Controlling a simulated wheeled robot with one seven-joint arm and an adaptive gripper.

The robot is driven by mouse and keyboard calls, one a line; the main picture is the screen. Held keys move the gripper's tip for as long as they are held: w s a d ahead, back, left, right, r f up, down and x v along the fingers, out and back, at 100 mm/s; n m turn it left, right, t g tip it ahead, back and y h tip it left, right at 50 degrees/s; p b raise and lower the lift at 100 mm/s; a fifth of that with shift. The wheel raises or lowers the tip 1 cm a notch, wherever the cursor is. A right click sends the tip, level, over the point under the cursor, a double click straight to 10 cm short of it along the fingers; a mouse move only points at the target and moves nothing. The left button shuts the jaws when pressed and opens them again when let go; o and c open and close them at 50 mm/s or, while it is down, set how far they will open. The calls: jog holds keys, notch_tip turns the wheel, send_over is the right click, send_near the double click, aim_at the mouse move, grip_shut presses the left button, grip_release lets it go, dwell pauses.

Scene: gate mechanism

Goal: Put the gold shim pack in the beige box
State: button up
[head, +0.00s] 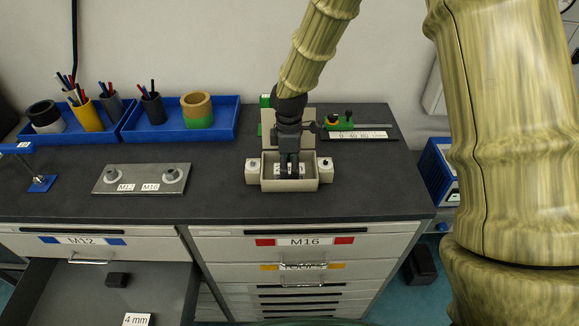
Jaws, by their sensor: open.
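The beige box (290,186) stands on the dark worktop right of centre, with its lid (298,122) raised behind it. My gripper (289,170) points down into the box opening, with its fingertips at or inside the rim. It is open. Small pale patches show around the fingertips; I cannot tell what they are. I cannot make out the gold shim pack; the gripper and the front wall hide part of the box's inside.
A metal plate (142,179) marked M12 and M16 lies left of the box. Blue trays (179,131) with cups and rings stand at the back left. A green device (345,122) sits behind right. The lower-left drawer (60,295) is open, holding a black block (117,280).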

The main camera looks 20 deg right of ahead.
aim_at(289, 168)
notch_tip(289, 168, up, 11)
jog(key=b, duration=0.4)
jog(key=shift+r, duration=0.2)
